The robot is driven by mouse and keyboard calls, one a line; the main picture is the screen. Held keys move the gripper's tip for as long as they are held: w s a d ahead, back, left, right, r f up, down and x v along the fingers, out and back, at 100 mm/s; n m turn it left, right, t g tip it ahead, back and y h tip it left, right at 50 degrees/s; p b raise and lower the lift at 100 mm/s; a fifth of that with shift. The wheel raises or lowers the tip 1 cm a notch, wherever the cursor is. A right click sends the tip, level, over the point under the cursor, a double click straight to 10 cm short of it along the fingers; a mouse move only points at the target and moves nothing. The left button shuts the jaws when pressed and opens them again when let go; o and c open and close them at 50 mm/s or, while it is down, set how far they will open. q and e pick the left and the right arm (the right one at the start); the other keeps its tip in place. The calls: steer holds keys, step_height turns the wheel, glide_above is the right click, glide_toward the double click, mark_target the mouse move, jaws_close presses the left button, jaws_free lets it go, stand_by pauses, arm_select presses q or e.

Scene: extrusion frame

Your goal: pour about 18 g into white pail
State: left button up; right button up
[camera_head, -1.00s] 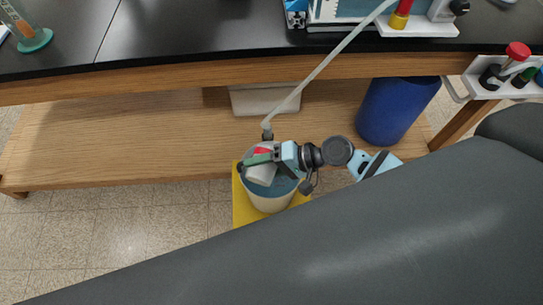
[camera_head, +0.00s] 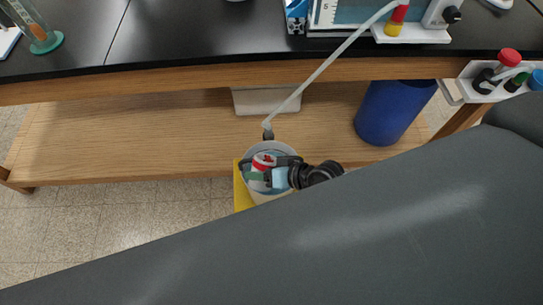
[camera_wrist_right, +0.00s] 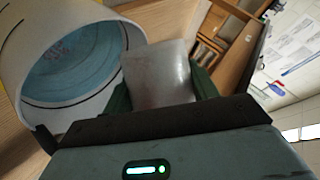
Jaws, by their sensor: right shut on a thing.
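My right gripper (camera_head: 266,172) is over the pail and shut on a small white container with a red part (camera_head: 262,160). In the right wrist view the container (camera_wrist_right: 158,75) looks whitish between the green fingers, beside the pail's mouth. I cannot see its opening or any stream. My left gripper is not in view.
A pale hose (camera_head: 325,68) runs down from the bench to near the pail's rim. A blue bin (camera_head: 390,112) stands to the right under the black bench top (camera_head: 190,35). A wooden lower shelf (camera_head: 120,140) lies behind.

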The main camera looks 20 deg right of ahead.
mark_target(256, 189)
steer(key=shift+s+a+f+n+t+h+p, duration=0.15)
steer(key=shift+f+n+t+h+p, duration=0.15)
steer(key=shift+n+t+h, duration=0.1)
steer(key=shift+s+a+f+n+t+h+p, duration=0.3)
steer(key=shift+s+a+f+n+t+p, duration=0.1)
steer(key=shift+s+p, duration=0.1)
steer(key=shift+s+a+r+n+t+p, duration=0.25)
steer(key=shift+r+n+t+p, duration=0.2)
steer(key=shift+p, duration=0.25)
steer(key=shift+s+a, duration=0.1)
steer(key=shift+a, duration=0.05)
steer(key=shift+s+a+f+n+t+h, duration=0.25)
steer(key=shift+s+f+n+t+h, duration=0.2)
steer(key=shift+f+n+h, duration=0.15)
steer(key=shift+a, duration=0.1)
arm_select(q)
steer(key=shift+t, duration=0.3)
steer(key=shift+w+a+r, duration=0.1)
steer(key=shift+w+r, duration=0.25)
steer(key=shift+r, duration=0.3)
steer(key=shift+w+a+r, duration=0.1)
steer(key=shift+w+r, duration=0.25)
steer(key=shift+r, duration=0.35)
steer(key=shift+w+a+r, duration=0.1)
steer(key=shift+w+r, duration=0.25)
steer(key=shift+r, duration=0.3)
arm_select(e)
steer(key=shift+s+a+r+n+t, duration=0.25)
steer(key=shift+s+r+n+t, duration=0.15)
steer(key=shift+n+t, duration=0.3)
